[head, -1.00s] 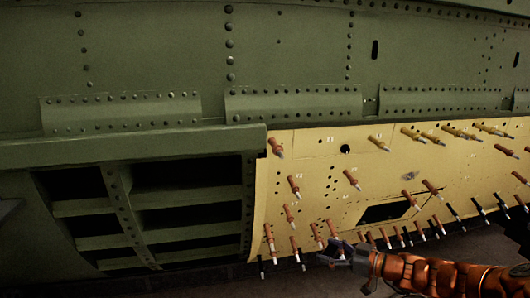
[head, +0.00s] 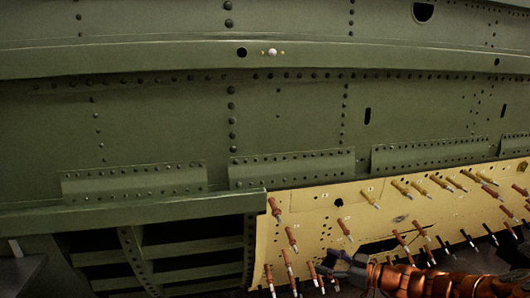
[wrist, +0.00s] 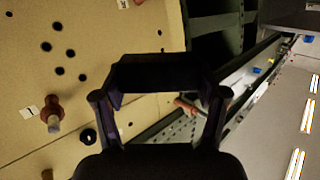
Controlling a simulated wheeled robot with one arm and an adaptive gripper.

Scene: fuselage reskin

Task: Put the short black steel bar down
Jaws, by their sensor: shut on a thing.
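My gripper (head: 345,268) shows at the lower middle of the head view, in front of the yellow skin panel (head: 305,215). In the wrist view my gripper (wrist: 160,100) is shut on the short black steel bar (wrist: 160,73), a dark block that spans crosswise between the two fingertips. The bar is held clear in the air, touching no surface that I can see. In the head view I cannot tell the bar apart from the dark fingers.
Several orange fasteners (head: 291,238) stick out of the yellow panel around my gripper. The green fuselage (head: 190,130) fills the upper view. Open frame bays (head: 190,260) lie at lower left. A grey surface edge (head: 18,268) shows at far left. A fastener (wrist: 53,112) shows close in the wrist view.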

